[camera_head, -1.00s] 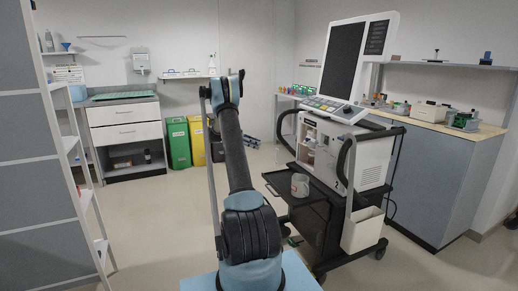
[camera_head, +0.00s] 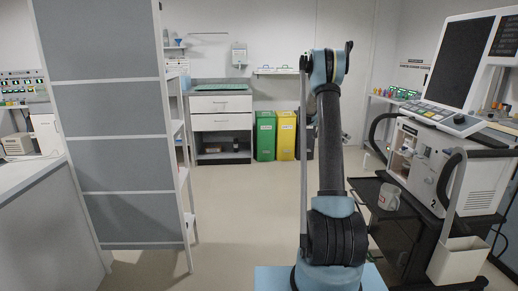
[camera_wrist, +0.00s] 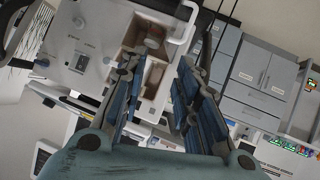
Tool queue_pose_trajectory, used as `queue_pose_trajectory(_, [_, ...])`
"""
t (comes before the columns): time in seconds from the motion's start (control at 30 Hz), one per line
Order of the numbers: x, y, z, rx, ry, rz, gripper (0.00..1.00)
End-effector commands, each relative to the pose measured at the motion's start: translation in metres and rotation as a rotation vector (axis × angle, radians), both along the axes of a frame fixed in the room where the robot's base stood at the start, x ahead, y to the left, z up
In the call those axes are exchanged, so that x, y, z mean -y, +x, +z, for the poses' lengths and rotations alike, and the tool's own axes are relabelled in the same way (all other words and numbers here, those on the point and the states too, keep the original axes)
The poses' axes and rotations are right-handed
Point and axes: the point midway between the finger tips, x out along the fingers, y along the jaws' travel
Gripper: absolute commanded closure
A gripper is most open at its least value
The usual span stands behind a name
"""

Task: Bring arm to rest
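My arm (camera_head: 330,150) stands raised and bent in the middle right of the head view, left of the ventilator cart. My gripper is mostly hidden behind the arm there. In the wrist view my gripper (camera_wrist: 158,68) has its two blue-padded fingers apart, with nothing held between them. The ventilator's white housing and its open compartment show beyond the fingers, tilted in the picture. I cannot tell the exact distance from the fingertips to it.
The ventilator (camera_head: 470,170) on its dark cart is close on the right, with a mug (camera_head: 389,197) on the cart's shelf. A grey partition (camera_head: 115,130) and shelf stand left. Green (camera_head: 265,136) and yellow (camera_head: 286,136) bins stand at the back. The floor between is clear.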

Motion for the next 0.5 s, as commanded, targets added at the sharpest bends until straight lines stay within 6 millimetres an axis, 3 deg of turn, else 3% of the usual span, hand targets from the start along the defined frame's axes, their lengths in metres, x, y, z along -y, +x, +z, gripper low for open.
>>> queue_pose_trajectory(0.2, [-0.022,-0.042,0.033,-0.079,0.109,0.102,0.71])
queue_pose_trajectory(0.5, [-0.053,-0.107,0.064,-0.178,0.252,0.254,0.71])
